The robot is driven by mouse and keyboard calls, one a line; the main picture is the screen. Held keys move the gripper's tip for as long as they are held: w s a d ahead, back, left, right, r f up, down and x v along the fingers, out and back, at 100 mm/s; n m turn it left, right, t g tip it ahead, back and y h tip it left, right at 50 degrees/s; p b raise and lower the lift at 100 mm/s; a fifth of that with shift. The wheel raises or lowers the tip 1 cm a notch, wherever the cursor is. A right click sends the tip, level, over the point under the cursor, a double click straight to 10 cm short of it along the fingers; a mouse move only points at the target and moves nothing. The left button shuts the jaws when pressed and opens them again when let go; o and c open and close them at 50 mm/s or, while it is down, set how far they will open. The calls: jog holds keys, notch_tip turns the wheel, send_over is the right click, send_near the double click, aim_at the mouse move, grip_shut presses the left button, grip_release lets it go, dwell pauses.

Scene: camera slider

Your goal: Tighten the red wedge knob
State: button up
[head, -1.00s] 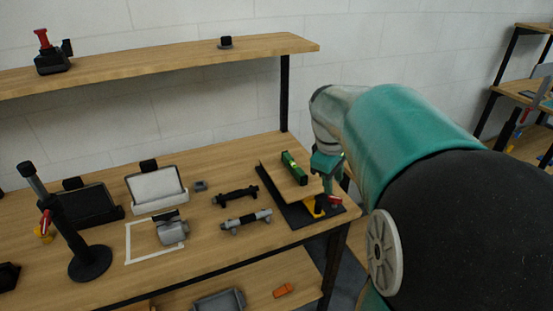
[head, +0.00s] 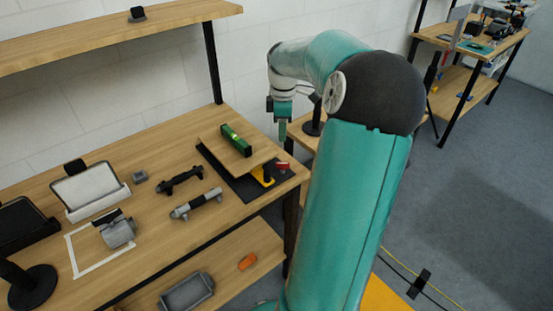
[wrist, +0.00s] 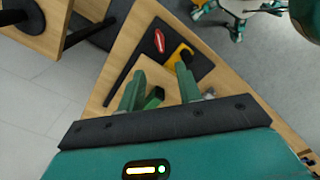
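The red knob (head: 282,167) sits at the right end of the dark plate (head: 244,185), by the table corner. In the wrist view the red knob (wrist: 159,41) is a red oval on the dark plate, beyond my fingertips. A yellow piece (head: 260,176) with a black part is beside it. My gripper (head: 282,128) appears above and behind the red knob in the head view, apart from it. In the wrist view my gripper (wrist: 161,80) has its two green fingers spread, with nothing held between them.
A wooden board (head: 225,150) over the dark plate carries a green level (head: 236,141). Black and grey clamp bars (head: 195,203) lie to its left. A shelf post (head: 213,62) rises behind the table. Another table (head: 302,135) with a black stand is behind my gripper.

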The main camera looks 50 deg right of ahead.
aim_at(283, 163)
notch_tip(283, 163, down, 13)
jog(key=shift+d+r, duration=0.1)
dwell(0.3)
grip_shut()
